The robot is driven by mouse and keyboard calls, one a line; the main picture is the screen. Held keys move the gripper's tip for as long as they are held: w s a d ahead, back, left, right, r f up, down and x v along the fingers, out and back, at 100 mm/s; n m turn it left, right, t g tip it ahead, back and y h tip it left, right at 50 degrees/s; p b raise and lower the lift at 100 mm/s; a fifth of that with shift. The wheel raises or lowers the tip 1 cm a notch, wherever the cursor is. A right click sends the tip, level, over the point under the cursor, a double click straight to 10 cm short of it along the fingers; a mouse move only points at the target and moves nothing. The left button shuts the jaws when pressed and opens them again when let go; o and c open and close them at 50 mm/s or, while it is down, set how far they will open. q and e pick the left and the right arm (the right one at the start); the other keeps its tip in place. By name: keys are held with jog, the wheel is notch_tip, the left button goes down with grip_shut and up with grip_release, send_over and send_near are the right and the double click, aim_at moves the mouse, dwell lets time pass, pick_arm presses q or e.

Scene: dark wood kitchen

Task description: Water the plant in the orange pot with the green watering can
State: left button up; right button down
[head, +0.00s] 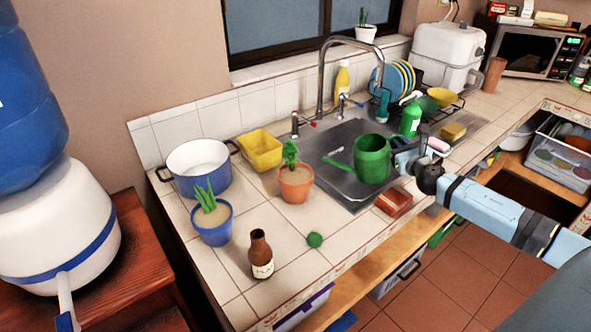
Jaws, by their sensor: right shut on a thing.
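The green watering can (373,160) is held over the front edge of the sink by my right gripper (402,160), which is shut on its right side. Its spout points left, towards the orange pot. The orange pot (295,186) stands on the tiled counter left of the sink and holds a small leafy green plant (291,154). A gap lies between the spout tip and the plant. My left gripper is not in view.
A blue pot with a spiky plant (211,220), a brown bottle (260,254) and a green ball (314,240) stand left and in front. A red block (394,201) lies near the counter's front edge.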

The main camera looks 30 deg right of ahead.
aim_at(395, 136)
jog(key=shift+w+a+r+n+p, duration=0.15)
jog(key=shift+a+r+n+p, duration=0.15)
jog(key=shift+r, duration=0.2)
jog(key=shift+w+a+r+n+p, duration=0.15)
jog(key=shift+a+r+n, duration=0.1)
jog(key=shift+r, duration=0.2)
jog(key=shift+w+a+r+n+p, duration=0.1)
jog(key=shift+a+r+n+p, duration=0.4)
jog(key=shift+r+p, duration=0.3)
jog(key=shift+w+a+r+p, duration=0.1)
jog(key=shift+a+r+p, duration=0.25)
jog(key=shift+w+a+r+n+p, duration=0.1)
jog(key=shift+a+r+n+p, duration=0.3)
jog(key=shift+r+n+p, duration=0.2)
jog(key=shift+a+r, duration=0.1)
jog(key=shift+w+r, duration=0.1)
